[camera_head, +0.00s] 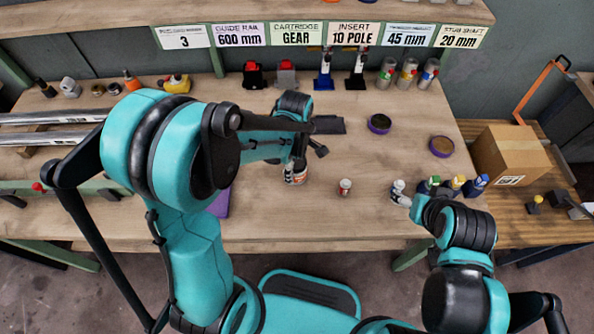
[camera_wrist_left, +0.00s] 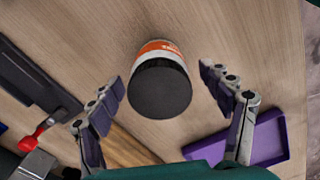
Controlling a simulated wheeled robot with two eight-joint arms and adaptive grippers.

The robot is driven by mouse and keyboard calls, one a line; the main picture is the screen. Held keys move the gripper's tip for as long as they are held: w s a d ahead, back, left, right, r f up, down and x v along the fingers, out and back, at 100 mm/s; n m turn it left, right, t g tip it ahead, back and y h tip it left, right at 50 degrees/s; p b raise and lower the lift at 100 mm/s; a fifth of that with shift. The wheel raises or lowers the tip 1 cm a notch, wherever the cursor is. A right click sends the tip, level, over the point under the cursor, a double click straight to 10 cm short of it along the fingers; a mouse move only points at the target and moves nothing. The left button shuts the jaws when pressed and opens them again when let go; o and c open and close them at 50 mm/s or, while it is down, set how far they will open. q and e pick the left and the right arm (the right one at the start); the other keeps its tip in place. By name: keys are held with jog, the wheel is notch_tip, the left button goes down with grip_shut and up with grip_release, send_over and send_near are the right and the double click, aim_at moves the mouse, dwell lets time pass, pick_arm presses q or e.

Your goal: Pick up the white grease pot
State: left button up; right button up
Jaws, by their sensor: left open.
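A pot with a white and orange label and a dark lid (camera_wrist_left: 161,85) stands on the wooden bench in the left wrist view. It lies between the spread fingers of my left gripper (camera_wrist_left: 162,92), with a gap on both sides. In the head view the pot (camera_head: 299,177) shows only in part, beneath my left gripper (camera_head: 295,170). My left gripper is open and empty above it. My right gripper (camera_head: 399,192) is small at the bench's right side, and its jaw opening is not clear.
A small red and white container (camera_head: 345,186) stands to the right of the pot. Several small bottles (camera_head: 456,183) stand near my right gripper. A purple tray (camera_wrist_left: 268,139) lies close to the pot. A cardboard box (camera_head: 511,153) sits at the far right.

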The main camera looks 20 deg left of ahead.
pick_arm(q)
notch_tip(320, 180, down, 4)
jog(key=shift+r+b, duration=0.25)
jog(key=shift+b, duration=0.35)
jog(key=shift+r, duration=0.1)
jog(key=c, duration=1.3)
jog(key=shift+r, duration=0.1)
